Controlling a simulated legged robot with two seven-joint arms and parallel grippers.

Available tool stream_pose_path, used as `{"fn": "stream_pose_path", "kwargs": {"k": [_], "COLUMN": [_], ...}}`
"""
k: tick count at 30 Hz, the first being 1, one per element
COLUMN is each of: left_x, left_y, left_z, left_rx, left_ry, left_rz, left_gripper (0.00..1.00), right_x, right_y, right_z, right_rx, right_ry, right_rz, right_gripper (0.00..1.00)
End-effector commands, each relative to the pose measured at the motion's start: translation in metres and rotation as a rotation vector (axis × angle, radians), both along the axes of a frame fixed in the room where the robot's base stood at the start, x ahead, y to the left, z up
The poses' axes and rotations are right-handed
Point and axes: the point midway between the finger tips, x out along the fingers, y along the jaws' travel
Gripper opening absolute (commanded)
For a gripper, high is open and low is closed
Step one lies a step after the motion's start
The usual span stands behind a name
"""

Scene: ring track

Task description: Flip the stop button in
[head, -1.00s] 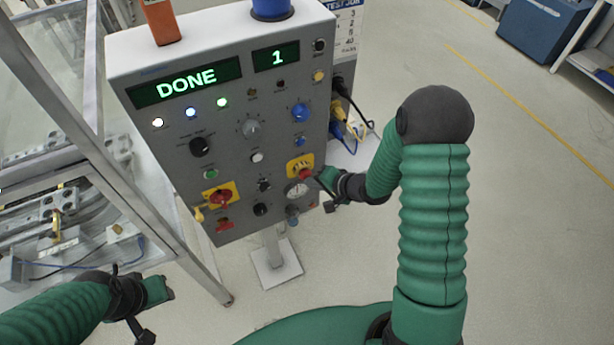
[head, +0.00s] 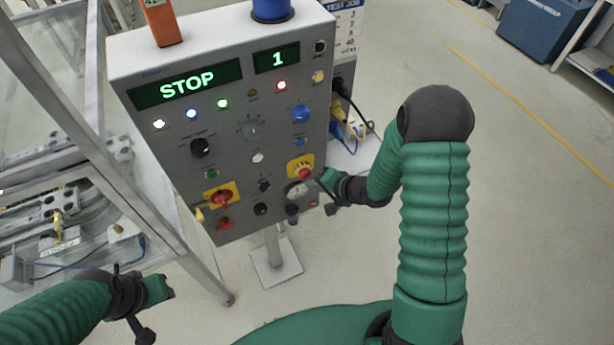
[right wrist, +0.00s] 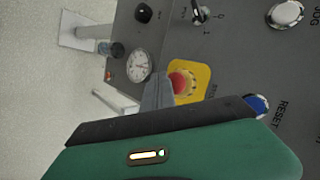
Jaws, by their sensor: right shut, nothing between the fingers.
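The stop button (head: 304,173) is a red mushroom head on a yellow plate, low on the right of the grey control panel (head: 225,135). It also shows in the right wrist view (right wrist: 183,84), just past my fingertips. My right gripper (head: 323,181) is shut and empty, right beside the button; in the right wrist view its grey fingertips (right wrist: 158,92) overlap the yellow plate's edge. I cannot tell whether they touch the button. The display (head: 187,85) reads STOP, and a red lamp (head: 281,85) is lit. My left gripper (head: 168,289) is low at the left, away from the panel; its jaws are unclear.
A red rotary switch (head: 222,197) on another yellow plate sits at the panel's lower left. A gauge (head: 297,190) is just below the stop button. A metal-framed enclosure (head: 150,180) stands left of the panel. Cables (head: 350,125) hang at its right.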

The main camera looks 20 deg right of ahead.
Motion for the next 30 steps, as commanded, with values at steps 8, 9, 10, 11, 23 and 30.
{"fn": "stream_pose_path", "kwargs": {"k": [8,9,10,11,23,30], "left_x": [0.0,0.0,0.0,0.0,0.0,0.0], "left_y": [0.0,0.0,0.0,0.0,0.0,0.0], "left_z": [0.002,0.002,0.002,0.002,0.007,0.009], "left_rx": [0.0,0.0,0.0,0.0,0.0,0.0], "left_ry": [0.0,0.0,0.0,0.0,0.0,0.0], "left_rz": [0.0,0.0,0.0,0.0,0.0,0.0], "left_gripper": [0.36,0.36,0.36,0.36,0.36,0.36], "right_x": [-0.006,-0.006,-0.006,-0.006,-0.04,-0.056], "right_y": [0.0,0.0,0.0,0.0,-0.001,0.0], "right_z": [0.0,0.0,0.0,0.0,0.001,0.0], "right_rx": [-0.001,-0.001,0.0,0.0,0.0,0.0], "right_ry": [0.0,0.0,0.0,0.0,0.001,0.001], "right_rz": [0.001,0.001,0.0,0.0,-0.002,-0.002], "right_gripper": [0.0,0.0,0.0,0.0,0.0,0.0]}}
